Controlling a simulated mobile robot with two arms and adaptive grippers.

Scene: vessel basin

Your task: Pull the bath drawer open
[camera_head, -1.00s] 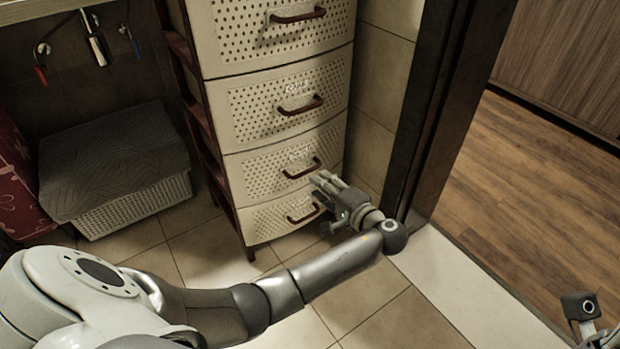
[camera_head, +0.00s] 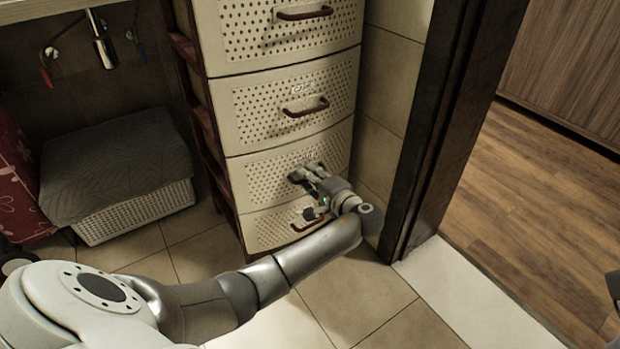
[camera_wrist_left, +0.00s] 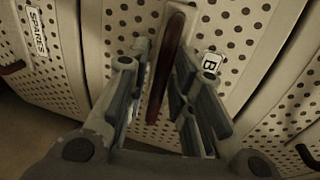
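The drawer unit is cream, perforated, with brown handles. My left gripper (camera_head: 305,178) is at the handle of the third drawer down (camera_head: 262,181). In the wrist view this drawer's label (camera_wrist_left: 212,62) shows a "B"; the rest is hidden behind a finger. Its brown handle (camera_wrist_left: 168,62) runs between the two fingers of my left gripper (camera_wrist_left: 162,60). The fingers stand on both sides of the handle with gaps visible, so the gripper is open. The drawer looks closed. Only a dark sliver of what may be my right gripper (camera_head: 613,286) shows at the right edge.
A drawer labelled "SPARES" (camera_wrist_left: 37,32) is beside it in the wrist view. The bottom drawer (camera_head: 265,230) is just below my gripper. A dark door frame (camera_head: 430,130) stands close on the right. A covered basket (camera_head: 135,215) is at left. Tiled floor in front is free.

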